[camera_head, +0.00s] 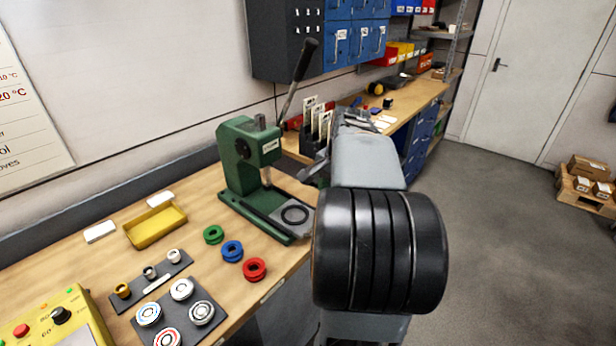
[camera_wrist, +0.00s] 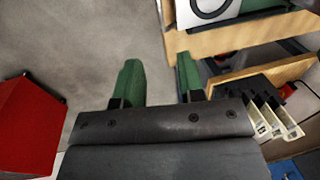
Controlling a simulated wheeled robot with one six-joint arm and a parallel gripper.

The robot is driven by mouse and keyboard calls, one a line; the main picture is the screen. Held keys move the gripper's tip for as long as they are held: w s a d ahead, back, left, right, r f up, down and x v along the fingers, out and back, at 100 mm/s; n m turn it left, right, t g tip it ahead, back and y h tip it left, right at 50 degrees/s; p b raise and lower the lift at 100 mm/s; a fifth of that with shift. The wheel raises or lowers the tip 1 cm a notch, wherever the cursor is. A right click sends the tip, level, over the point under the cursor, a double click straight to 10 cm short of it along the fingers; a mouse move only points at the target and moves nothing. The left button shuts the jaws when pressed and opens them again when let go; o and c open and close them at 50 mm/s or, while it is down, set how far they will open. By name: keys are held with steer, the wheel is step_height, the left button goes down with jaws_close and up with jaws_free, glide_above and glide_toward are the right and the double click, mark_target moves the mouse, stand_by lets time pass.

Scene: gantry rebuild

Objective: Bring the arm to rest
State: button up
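My arm stands out over the bench's front edge, and its large black joint fills the middle right of the head view. My gripper (camera_wrist: 160,78) shows in the wrist view with two green-tipped fingers spread apart. Only grey floor shows between them, so it is open and empty. In the head view the gripper is mostly hidden behind my arm, close to the right of the green press (camera_head: 243,160). In the wrist view the bench edge (camera_wrist: 235,42) and part of the press plate (camera_wrist: 215,8) lie just beyond the right finger.
A black rack with pale cards (camera_wrist: 270,115) stands right of the gripper. A red box-like thing (camera_wrist: 28,125) is at the left. The wooden bench (camera_head: 215,285) holds a yellow tray (camera_head: 155,226) and green, blue and red rings. Open floor (camera_head: 510,240) lies at the right.

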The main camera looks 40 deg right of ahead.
steer(key=s+a+f+n, duration=0.2)
steer(key=a+n, duration=0.6)
steer(key=a, duration=0.4)
steer(key=s+a+f+n+t, duration=0.1)
steer(key=a+f+n, duration=0.3)
steer(key=a+n, duration=0.4)
steer(key=s+a, duration=0.1)
steer(key=a, duration=0.4)
steer(key=shift+a+f+t, duration=0.25)
steer(key=shift+f+t, duration=0.05)
steer(key=shift+f, duration=0.05)
